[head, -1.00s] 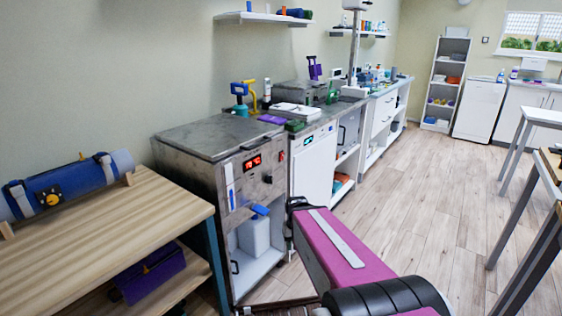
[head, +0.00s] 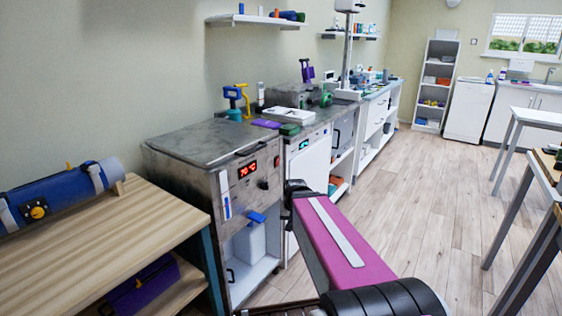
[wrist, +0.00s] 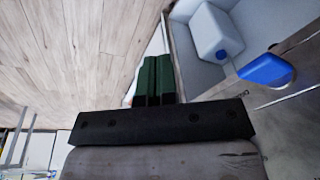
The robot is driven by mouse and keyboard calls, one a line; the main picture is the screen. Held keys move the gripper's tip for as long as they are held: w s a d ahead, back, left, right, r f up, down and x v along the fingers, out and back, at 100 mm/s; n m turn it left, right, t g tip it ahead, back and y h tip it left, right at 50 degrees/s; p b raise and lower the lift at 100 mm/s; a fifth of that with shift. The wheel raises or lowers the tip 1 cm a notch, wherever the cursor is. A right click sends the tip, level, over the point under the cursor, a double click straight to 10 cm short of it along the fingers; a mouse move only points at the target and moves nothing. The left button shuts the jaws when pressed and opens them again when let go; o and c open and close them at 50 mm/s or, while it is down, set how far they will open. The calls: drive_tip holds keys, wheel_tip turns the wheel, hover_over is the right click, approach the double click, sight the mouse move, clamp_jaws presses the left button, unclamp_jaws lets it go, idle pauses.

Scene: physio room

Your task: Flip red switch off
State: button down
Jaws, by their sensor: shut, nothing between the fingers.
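A grey metal heating unit (head: 185,190) with a red lit display (head: 247,169) and a dark knob (head: 263,183) stands left of centre in the head view. A small red spot, perhaps the red switch (head: 276,161), shows at the upper right of its front panel; its position, on or off, is too small to tell. My gripper (head: 296,187) is just right of the panel, apart from the red spot in the picture. In the wrist view its dark green fingers (wrist: 153,80) are together and empty. The red switch does not show in the wrist view.
A blue lever (head: 257,217) sticks out from the unit's front and shows in the wrist view (wrist: 265,68). A white canister (head: 250,243) stands in the open compartment below. A wooden bench (head: 100,235) is at left. Open floor (head: 430,200) lies right.

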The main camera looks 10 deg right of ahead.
sight(277, 162)
drive_tip(key=w+d+r+m+t, duration=0.2)
drive_tip(key=w+r, duration=0.5)
drive_tip(key=r, duration=0.4)
drive_tip(key=w+d+r+m+t, duration=0.1)
drive_tip(key=w+r+m+t, duration=0.2)
drive_tip(key=w+r, duration=0.4)
wheel_tip(277, 162, up, 6)
drive_tip(key=shift+w+d+f+m+t, duration=0.2)
drive_tip(key=shift+d+f+m+t, duration=0.1)
drive_tip(key=shift+d+t, duration=0.1)
drive_tip(key=shift+w+a+f, duration=0.6)
drive_tip(key=shift+w+f, duration=0.6)
drive_tip(key=shift+w, duration=0.3)
drive_tip(key=shift+w+a+f, duration=0.6)
drive_tip(key=shift+w+f, duration=0.6)
drive_tip(key=shift+w, duration=0.35)
drive_tip(key=shift+w+a+f, duration=0.6)
drive_tip(key=shift+w+f, duration=0.6)
drive_tip(key=shift+w, duration=0.3)
